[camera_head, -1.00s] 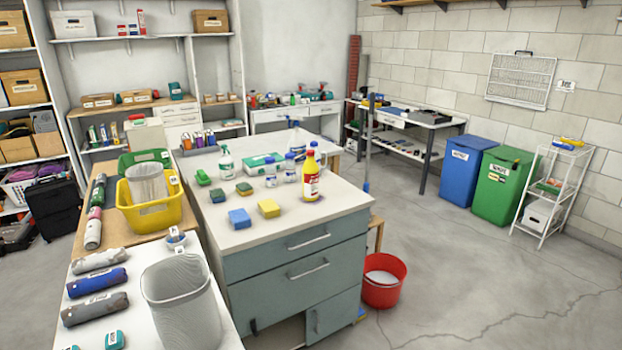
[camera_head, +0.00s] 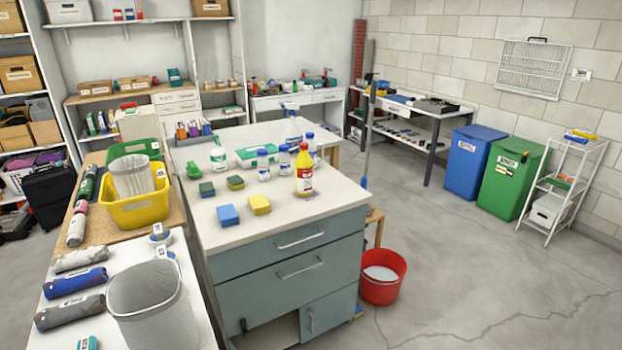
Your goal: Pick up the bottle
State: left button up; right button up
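Several bottles stand upright on the white top of the grey-blue drawer cabinet (camera_head: 290,232). A yellow bottle with a red label and red cap (camera_head: 304,172) is nearest the cabinet's right front part. Just behind it are small white bottles with blue caps, one (camera_head: 264,166) to its left and one (camera_head: 285,158) closer. A white spray bottle with a green label (camera_head: 218,156) stands further left, and a clear spray bottle (camera_head: 291,124) at the back. I cannot tell which bottle the task means. Neither of my grippers shows in the head view.
Blue (camera_head: 228,215) and yellow (camera_head: 259,205) sponges lie at the cabinet's front edge. A yellow basket (camera_head: 136,211) and a mesh bin (camera_head: 150,290) stand on the left tables. A red bucket (camera_head: 382,289) stands on the floor right of the cabinet.

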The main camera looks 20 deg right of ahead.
aim_at(305, 166)
jog(key=i+l, duration=0.25)
jog(key=l, duration=0.2)
jog(key=i+l, duration=0.25)
jog(key=l, duration=0.15)
jog(key=i+l, duration=0.25)
jog(key=l, duration=0.2)
jog(key=i+l, duration=0.25)
jog(key=l, duration=0.15)
jog(key=i+l, duration=0.25)
jog(key=l, duration=0.2)
jog(key=i+l, duration=0.25)
jog(key=l, duration=0.15)
